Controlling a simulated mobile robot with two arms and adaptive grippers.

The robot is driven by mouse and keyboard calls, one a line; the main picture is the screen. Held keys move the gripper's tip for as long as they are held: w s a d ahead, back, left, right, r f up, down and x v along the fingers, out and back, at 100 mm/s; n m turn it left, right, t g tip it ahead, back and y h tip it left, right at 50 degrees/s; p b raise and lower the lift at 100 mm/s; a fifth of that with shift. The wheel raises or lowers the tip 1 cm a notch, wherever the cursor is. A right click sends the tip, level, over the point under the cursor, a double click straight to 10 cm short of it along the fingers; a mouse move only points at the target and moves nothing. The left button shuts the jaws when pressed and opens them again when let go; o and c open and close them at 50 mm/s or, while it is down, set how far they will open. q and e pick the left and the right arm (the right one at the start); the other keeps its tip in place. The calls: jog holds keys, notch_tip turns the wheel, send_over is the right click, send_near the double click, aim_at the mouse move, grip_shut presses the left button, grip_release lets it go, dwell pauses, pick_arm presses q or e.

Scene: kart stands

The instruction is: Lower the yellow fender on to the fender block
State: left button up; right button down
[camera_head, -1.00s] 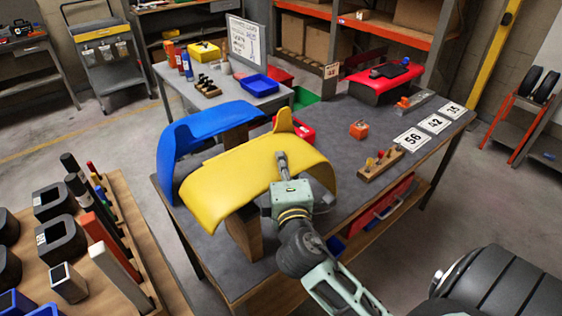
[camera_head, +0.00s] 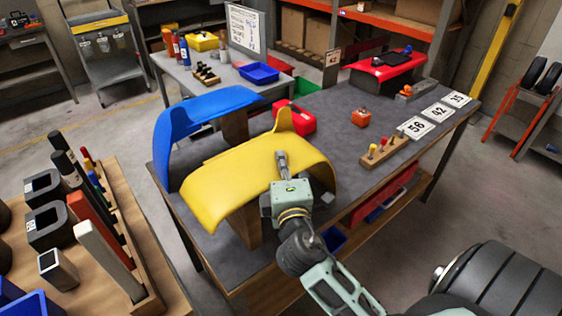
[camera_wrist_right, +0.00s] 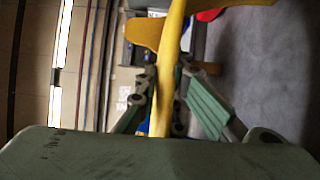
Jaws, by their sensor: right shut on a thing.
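The yellow fender (camera_head: 240,185) is a curved shell with a small upright fin at its far end. My right gripper (camera_head: 281,160) is shut on its near edge; the right wrist view shows the fender (camera_wrist_right: 172,50) edge-on between the fingers (camera_wrist_right: 165,110). A wooden block (camera_head: 246,228) stands on the bench below the fender. The fender hides the block's top, so I cannot tell whether they touch. A blue fender (camera_head: 190,125) is just behind the yellow one, over another wooden block (camera_head: 235,126). My left gripper is not in view.
The grey bench (camera_head: 335,135) carries a red box (camera_head: 298,118), an orange item (camera_head: 360,118), a peg holder (camera_head: 385,153) and number cards (camera_head: 417,128). A wooden rack (camera_head: 130,255) with tools stands at left. The bench middle is mostly clear.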

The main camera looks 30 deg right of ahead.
jog(key=shift+r, duration=0.1)
dwell(0.3)
jog(key=c, duration=1.8)
grip_release()
jog(key=shift+f, duration=0.25)
jog(key=shift+s, duration=0.15)
jog(key=shift+s+d+b, duration=0.15)
jog(key=shift+s+b, duration=0.05)
jog(key=shift+s, duration=1.25)
jog(key=shift+s+d+b, duration=0.1)
jog(key=shift+s+b, duration=0.05)
jog(key=shift+s, duration=1.25)
jog(key=shift+s, duration=0.1)
